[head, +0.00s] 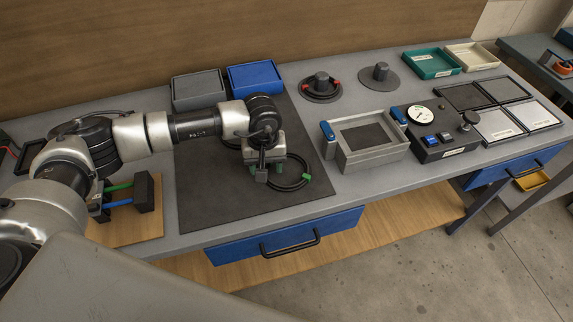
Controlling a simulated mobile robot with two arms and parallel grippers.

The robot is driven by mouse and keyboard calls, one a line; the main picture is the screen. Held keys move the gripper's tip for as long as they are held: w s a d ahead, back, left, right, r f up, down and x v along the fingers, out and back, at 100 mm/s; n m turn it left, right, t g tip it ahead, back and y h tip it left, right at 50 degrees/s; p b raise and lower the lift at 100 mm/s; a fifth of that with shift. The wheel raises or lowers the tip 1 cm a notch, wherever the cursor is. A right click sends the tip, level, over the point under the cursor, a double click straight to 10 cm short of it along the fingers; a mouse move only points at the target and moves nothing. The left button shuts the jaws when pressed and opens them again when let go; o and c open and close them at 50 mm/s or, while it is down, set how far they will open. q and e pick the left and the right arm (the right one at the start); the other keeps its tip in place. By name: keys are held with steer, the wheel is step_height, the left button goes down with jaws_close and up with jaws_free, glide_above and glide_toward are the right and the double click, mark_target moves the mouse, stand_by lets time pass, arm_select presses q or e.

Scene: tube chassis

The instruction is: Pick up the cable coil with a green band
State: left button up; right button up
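A black cable coil (293,184) with a green band lies on the dark mat, right of the mat's middle. A green band shows on its right side. My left gripper (265,172) points down over the left part of this coil. The gripper hides that part. Small green patches show beside the fingers; I cannot tell if they belong to the coil or the gripper. The fingers' gap and any contact with the coil cannot be made out. My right gripper is not in view.
Another black coil with red bands (322,96) lies behind, near a grey disc with a knob (379,76). Grey (197,90) and blue (254,77) bins stand at the mat's back. A grey open box (368,155) stands right of the mat. The mat's front (225,205) is clear.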

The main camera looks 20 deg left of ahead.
arm_select(q)
steer(key=shift+f, duration=0.5)
jaws_close()
steer(key=shift+r, duration=0.1)
